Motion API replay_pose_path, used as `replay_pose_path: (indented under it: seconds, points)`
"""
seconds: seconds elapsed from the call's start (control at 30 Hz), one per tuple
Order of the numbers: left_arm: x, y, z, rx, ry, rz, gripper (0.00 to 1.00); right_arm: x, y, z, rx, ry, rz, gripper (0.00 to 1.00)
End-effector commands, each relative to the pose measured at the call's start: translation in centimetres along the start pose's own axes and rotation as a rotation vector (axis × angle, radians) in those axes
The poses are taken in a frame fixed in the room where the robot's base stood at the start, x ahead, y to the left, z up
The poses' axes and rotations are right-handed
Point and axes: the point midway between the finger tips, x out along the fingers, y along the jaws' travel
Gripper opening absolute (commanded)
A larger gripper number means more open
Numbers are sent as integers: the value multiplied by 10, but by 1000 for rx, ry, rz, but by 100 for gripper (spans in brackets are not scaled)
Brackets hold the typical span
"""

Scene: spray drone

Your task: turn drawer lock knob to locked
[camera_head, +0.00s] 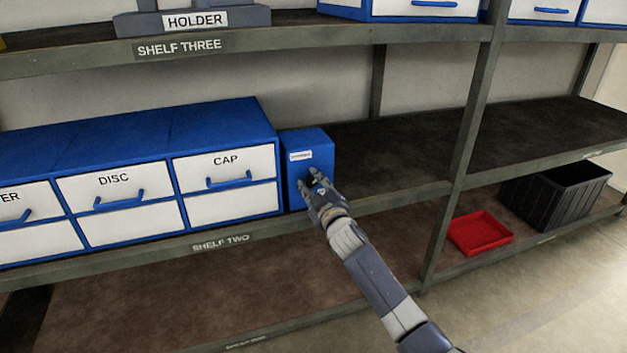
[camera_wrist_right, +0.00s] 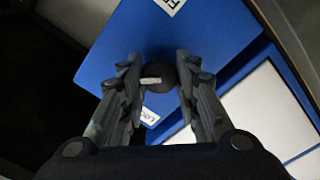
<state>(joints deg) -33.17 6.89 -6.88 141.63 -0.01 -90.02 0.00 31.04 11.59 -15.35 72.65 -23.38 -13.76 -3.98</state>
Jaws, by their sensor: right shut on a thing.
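A blue box (camera_head: 308,146) with a small white label stands on shelf two, just right of the drawer cabinet. It also shows in the right wrist view (camera_wrist_right: 200,35). On its front is a dark round knob (camera_wrist_right: 159,77) with a pale bar mark. My right gripper (camera_head: 312,180) is at the front of this box, and in the right wrist view its fingers (camera_wrist_right: 157,85) are on both sides of the knob, shut on it. The knob is mostly hidden by the gripper in the head view. The label wording beside the knob is partly covered. My left gripper is not in view.
The blue and white drawer cabinet (camera_head: 190,131) has drawers marked DISC and CAP and stands close to the box's left. A red tray (camera_head: 480,233) and a black crate (camera_head: 560,195) are on the lower shelf at right. Shelf two is bare right of the box.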

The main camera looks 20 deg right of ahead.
Motion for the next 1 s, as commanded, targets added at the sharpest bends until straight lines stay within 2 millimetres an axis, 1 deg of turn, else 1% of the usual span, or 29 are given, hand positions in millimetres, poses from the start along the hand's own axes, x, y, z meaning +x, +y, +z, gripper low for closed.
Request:
replay_pose_path:
  seconds: [0.03, 0.1, 0.4, 0.7, 1.0]
  points:
    - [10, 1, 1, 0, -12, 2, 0, 0, 0, -1, -45, -1, -2, 6]
    - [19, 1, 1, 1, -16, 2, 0, 0, 0, 0, -112, -1, -2, 6]
    - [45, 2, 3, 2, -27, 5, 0, 0, -1, 0, -396, -1, -2, 6]
    - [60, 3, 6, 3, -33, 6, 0, 0, -2, 1, -632, -1, -2, 6]
    - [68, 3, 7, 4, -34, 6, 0, 0, -2, 2, -770, -1, -2, 6]
